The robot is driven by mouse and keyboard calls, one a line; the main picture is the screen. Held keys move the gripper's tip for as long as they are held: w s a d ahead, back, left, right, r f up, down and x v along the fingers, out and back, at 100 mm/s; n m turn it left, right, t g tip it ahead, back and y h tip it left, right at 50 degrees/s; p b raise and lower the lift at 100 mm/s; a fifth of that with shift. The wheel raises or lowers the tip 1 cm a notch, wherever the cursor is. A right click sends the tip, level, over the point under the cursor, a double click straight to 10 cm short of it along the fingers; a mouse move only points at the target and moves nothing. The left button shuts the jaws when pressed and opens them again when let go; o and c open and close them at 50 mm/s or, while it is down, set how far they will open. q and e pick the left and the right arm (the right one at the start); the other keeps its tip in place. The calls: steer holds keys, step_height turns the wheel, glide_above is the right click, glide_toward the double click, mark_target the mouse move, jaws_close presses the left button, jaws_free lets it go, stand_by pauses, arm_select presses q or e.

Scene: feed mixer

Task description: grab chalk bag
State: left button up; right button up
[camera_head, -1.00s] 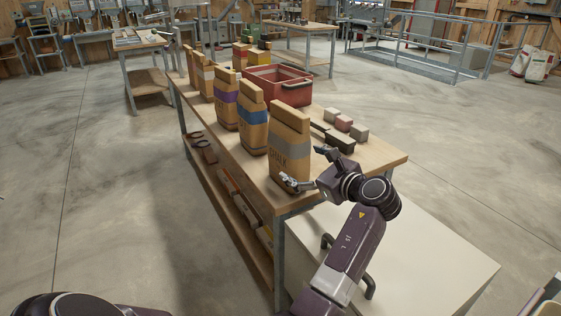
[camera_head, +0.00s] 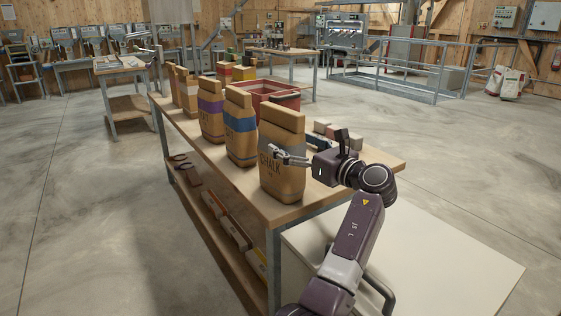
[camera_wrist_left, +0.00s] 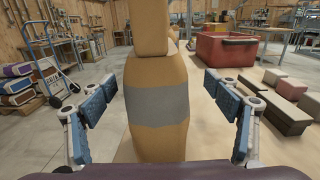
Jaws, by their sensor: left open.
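The chalk bag (camera_head: 283,180) is a tan paper bag with a grey band and the word CHALK. It stands upright at the near end of the wooden table. My left gripper (camera_head: 305,150) is open at the bag's upper half, with one finger in front of the printed side. In the left wrist view the chalk bag (camera_wrist_left: 157,110) stands between the two blue-padded fingers of the gripper (camera_wrist_left: 165,110), with a gap on each side. The bag's lower part is hidden there by the gripper body. My right gripper is not seen.
Beside it on the wooden table (camera_head: 382,163) stand a blue-banded bag (camera_head: 239,125), a purple-banded bag (camera_head: 210,108) and other bags. A red crate (camera_head: 285,97) and several small blocks (camera_wrist_left: 289,90) lie behind. A white surface (camera_head: 440,255) is at the near right.

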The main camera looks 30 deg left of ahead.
arm_select(q)
steer(key=x, duration=0.4)
steer(key=shift+a+f, duration=0.2)
steer(key=shift+a, duration=0.25)
steer(key=shift+d+r, duration=0.1)
steer(key=c, duration=1.8)
steer(key=shift+r, duration=0.15)
steer(key=shift+c, duration=1.2)
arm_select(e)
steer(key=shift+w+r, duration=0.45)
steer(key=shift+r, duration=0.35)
arm_select(q)
steer(key=shift+r, duration=0.1)
